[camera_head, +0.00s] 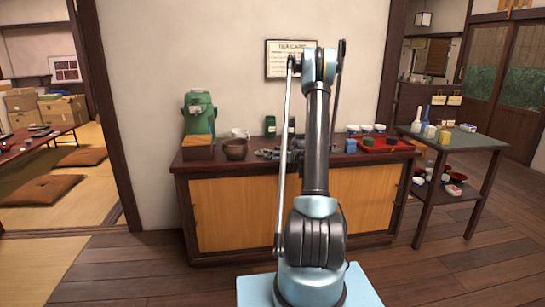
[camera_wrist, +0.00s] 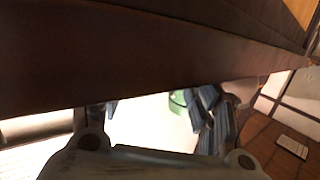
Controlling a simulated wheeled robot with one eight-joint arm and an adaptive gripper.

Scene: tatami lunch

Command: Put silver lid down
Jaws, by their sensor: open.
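I cannot make out a silver lid in either view. My gripper (camera_head: 268,154) seems to be the grey jointed part low over the cabinet top (camera_head: 352,160), left of my arm and right of a brown bowl (camera_head: 235,149). My arm hides part of the cabinet top behind it. In the wrist view my gripper (camera_wrist: 155,112) is open, with one dark finger at left and one at right. No held thing shows between them. A small green thing (camera_wrist: 177,103) shows beyond, close to the right finger.
Green canisters (camera_head: 270,125) stand at the wall. A red tray (camera_head: 386,146) and blue box (camera_head: 350,145) are at right. A side table (camera_head: 467,138) stands further right.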

